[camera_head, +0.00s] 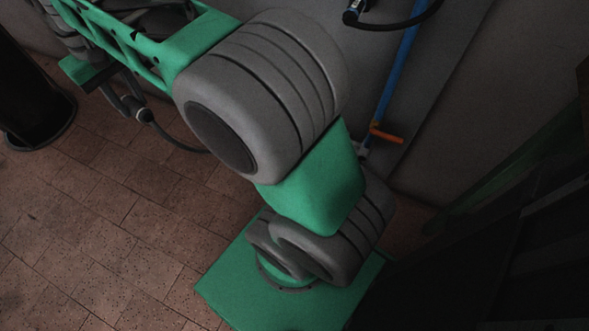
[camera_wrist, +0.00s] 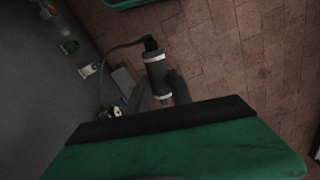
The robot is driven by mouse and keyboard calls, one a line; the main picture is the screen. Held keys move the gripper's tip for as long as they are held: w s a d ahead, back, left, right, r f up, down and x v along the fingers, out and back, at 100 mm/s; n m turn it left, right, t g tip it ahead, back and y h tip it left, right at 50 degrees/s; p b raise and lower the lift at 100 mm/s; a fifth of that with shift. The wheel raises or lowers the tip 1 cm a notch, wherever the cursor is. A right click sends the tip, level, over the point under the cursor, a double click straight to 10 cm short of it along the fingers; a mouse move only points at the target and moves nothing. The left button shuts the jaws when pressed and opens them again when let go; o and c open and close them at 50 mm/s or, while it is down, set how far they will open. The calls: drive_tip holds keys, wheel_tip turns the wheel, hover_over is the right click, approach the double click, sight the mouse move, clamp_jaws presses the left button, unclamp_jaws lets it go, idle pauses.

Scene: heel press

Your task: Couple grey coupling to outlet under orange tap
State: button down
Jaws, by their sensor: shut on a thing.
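The grey coupling (camera_wrist: 156,70) has pale bands and a dark hose at its far end. My gripper (camera_wrist: 161,92) is shut on it in the wrist view. The coupling also shows small at the upper left of the head view (camera_head: 145,115), with the gripper's dark fingers beside it. The orange tap handle (camera_head: 386,135) is on a blue pipe by the wall, right of my arm. A pale fitting (camera_head: 362,150) below it looks like the outlet, partly hidden by my arm. The coupling is well apart from it, over the floor to the left.
The blue pipe (camera_head: 404,62) runs along the wall. A black round container (camera_head: 40,112) stands at the far left. Dark structures fill the lower right. Tiled floor (camera_head: 95,200) lies clear at left.

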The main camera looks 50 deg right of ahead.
drive_tip(key=s+d+f+m, duration=0.1)
drive_tip(key=d+f+m, duration=0.2)
drive_tip(key=d+f, duration=0.7)
drive_tip(key=s+d+f+m, duration=0.1)
drive_tip(key=d+f+m, duration=0.2)
drive_tip(key=d+f, duration=0.75)
drive_tip(key=s+d+f+m, duration=0.3)
drive_tip(key=s+d+f, duration=0.6)
drive_tip(key=s+d, duration=0.4)
drive_tip(key=s+d+f+m, duration=0.1)
drive_tip(key=s+f+m, duration=0.2)
drive_tip(key=s+f, duration=0.5)
drive_tip(key=s+d+f+m, duration=0.1)
drive_tip(key=s+f+m, duration=0.2)
drive_tip(key=s+f, duration=0.5)
drive_tip(key=s+b, duration=0.1)
drive_tip(key=s, duration=0.5)
drive_tip(key=shift+s, duration=0.4)
drive_tip(key=shift+d, duration=0.1)
